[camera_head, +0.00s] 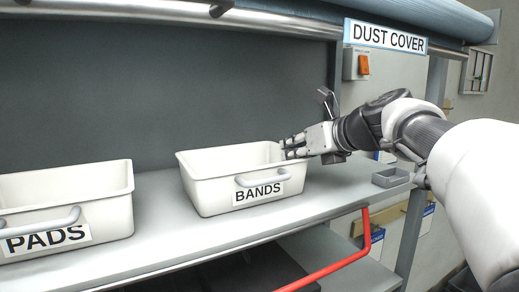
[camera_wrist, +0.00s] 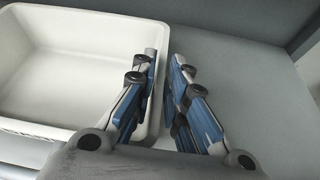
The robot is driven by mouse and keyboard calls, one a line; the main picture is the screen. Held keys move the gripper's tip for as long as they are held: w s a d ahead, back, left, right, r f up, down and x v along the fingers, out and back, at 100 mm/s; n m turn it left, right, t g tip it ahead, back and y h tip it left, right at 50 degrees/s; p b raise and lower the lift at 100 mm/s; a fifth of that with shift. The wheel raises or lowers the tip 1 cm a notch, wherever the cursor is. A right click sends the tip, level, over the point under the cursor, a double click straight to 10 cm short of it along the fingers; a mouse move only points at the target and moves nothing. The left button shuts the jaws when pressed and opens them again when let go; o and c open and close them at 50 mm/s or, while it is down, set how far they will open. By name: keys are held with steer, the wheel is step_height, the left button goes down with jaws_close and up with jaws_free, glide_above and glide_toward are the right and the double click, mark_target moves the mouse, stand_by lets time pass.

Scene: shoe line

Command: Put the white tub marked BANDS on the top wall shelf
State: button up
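The white tub marked BANDS (camera_head: 222,164) stands on the grey shelf board, with its label and grey handle facing front. It is empty as far as its inside shows in the wrist view (camera_wrist: 75,70). My gripper (camera_head: 293,149) is at the tub's right rim. In the wrist view my gripper's two blue-padded fingers (camera_wrist: 163,58) straddle that rim, the left one on the inner side and the right one outside. A narrow gap shows between the right finger and the rim, so the fingers look partly open. The top wall shelf cannot be made out.
A white tub marked PADS (camera_head: 105,190) stands to the left on the same board (camera_head: 160,235). A small grey tray (camera_head: 390,177) sits at the board's right end. A red rail (camera_head: 330,268) juts below the front edge. A DUST COVER sign (camera_head: 385,37) and roller hang overhead.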

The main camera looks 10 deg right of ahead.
steer(key=shift+o, duration=0.8)
steer(key=shift+a, duration=0.1)
steer(key=shift+s+r, duration=0.1)
steer(key=shift+r, duration=0.1)
steer(key=v, duration=1.1)
steer(key=shift+s+b, duration=0.3)
steer(key=shift+s, duration=0.05)
steer(key=shift+r, duration=0.1)
